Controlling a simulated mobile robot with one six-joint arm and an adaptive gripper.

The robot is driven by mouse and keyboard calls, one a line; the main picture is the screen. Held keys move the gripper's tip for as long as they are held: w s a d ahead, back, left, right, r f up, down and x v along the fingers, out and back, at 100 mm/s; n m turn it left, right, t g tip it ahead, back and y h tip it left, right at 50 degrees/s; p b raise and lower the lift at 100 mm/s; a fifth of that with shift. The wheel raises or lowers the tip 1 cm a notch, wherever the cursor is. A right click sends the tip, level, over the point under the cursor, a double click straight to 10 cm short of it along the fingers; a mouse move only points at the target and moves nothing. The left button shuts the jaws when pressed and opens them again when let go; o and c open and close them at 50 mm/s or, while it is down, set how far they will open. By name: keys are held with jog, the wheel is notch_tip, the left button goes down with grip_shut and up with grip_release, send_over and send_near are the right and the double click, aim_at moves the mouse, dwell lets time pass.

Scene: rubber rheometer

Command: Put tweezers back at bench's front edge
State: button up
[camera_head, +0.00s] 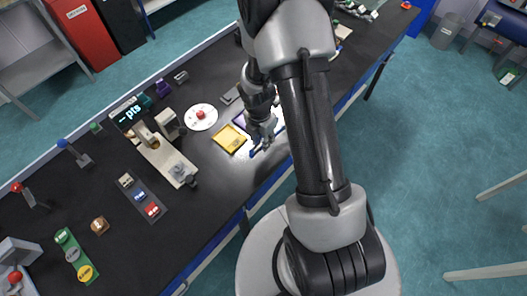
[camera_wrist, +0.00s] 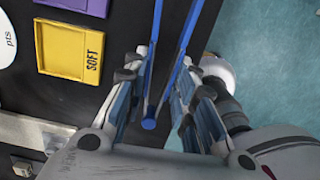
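The blue tweezers (camera_wrist: 148,123) show in the wrist view, with two long arms that meet at a blue end near my gripper and spread apart towards the top of the picture. My gripper (camera_wrist: 164,72) has one finger on each side of them, and the fingertips appear to press on the two arms. In the camera_head view my gripper (camera_head: 262,130) is low at the bench's front edge, right of the yellow tray. A blue part of the tweezers (camera_head: 257,152) shows under it. I cannot tell whether the tweezers touch the bench (camera_head: 219,185).
The yellow SOFT tray (camera_wrist: 75,50) lies left of the tweezers, with a purple tray (camera_wrist: 90,5) beyond it. Teal floor lies beyond the bench's front edge.

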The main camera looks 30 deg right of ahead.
aim_at(264, 154)
notch_tip(264, 154, down, 7)
jog(key=b, duration=0.2)
jog(key=shift+f+b, duration=0.15)
jog(key=shift+b, duration=0.25)
jog(key=shift+o, duration=0.6)
jog(key=shift+f, duration=0.1)
jog(key=o, duration=0.4)
jog(key=shift+o, duration=0.2)
